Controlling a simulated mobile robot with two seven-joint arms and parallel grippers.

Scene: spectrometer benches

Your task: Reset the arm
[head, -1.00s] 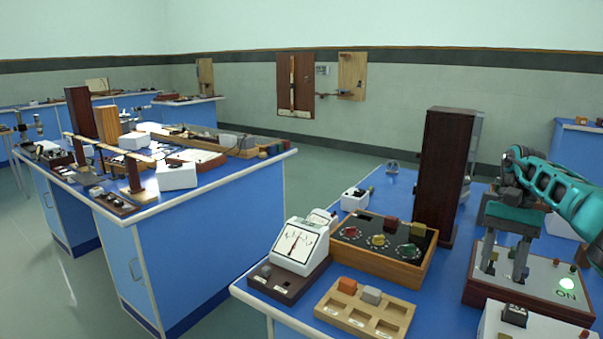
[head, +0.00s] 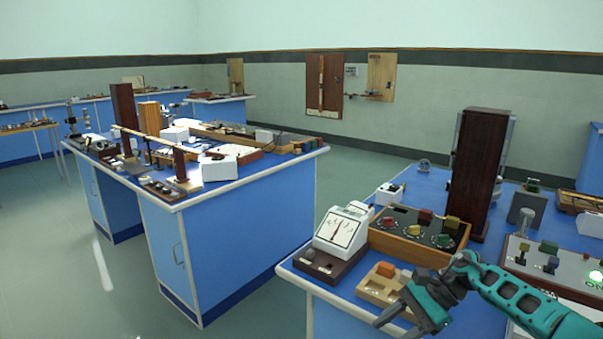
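My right arm comes in from the lower right, teal and grey. Its gripper (head: 398,326) hangs low over the near edge of the right bench, in front of the small wooden tray (head: 366,293). A gap shows between its two dark fingers, with nothing seen in it; the tips are near the bottom of the picture. The arm hides part of the tray and part of the bench. My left gripper is not in view.
A cluttered blue bench (head: 240,230) stands left, with open floor between.

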